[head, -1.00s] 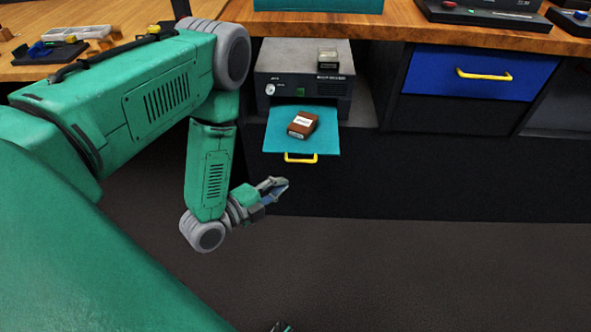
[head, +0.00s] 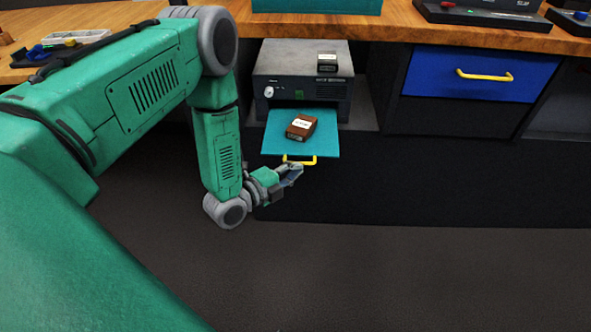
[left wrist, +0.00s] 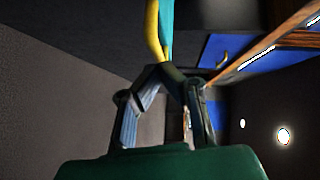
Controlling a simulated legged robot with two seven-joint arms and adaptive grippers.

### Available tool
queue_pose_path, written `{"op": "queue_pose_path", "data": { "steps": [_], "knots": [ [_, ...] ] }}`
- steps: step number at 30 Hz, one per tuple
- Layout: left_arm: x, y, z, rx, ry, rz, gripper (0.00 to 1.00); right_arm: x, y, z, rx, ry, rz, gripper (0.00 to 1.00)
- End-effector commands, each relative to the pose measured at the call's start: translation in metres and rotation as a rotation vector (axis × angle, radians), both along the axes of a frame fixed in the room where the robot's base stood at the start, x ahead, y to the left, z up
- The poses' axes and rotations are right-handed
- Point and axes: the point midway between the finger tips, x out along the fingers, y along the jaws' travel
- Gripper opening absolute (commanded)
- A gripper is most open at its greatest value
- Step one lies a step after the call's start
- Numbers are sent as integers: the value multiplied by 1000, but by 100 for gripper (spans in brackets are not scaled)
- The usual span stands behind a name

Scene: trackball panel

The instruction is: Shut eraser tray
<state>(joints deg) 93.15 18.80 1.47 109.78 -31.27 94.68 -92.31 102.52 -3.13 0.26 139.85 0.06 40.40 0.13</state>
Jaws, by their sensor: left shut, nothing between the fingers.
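The teal eraser tray (head: 275,141) sticks out from the front of a grey and black unit, pulled open. A brown eraser (head: 301,127) with a white label lies on it. The tray's yellow handle (head: 299,160) is at its front edge and also shows in the left wrist view (left wrist: 153,30). My left gripper (head: 297,170) is shut and empty, just below and in front of the handle. In the left wrist view its fingertips (left wrist: 163,72) meet close to the handle; I cannot tell if they touch it. My right gripper is not in view.
The grey unit (head: 300,58) sits in a bay under the wooden worktop (head: 420,35), with a small dark box (head: 327,63) on top. A blue drawer (head: 470,75) with a yellow handle is to the right. The floor in front is clear.

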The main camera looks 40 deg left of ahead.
Motion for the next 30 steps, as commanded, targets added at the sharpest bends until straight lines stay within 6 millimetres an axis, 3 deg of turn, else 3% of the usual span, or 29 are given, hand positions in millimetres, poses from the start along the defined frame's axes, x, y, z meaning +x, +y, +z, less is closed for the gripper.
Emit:
{"op": "queue_pose_path", "data": {
  "steps": [8,21,30],
  "knots": [
    [25,16,0,3,-5,0,0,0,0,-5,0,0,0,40],
    [112,69,-2,3,-4,0,0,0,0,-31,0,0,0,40],
    [154,95,-2,1,-3,-1,0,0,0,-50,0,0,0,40]
  ]
}}
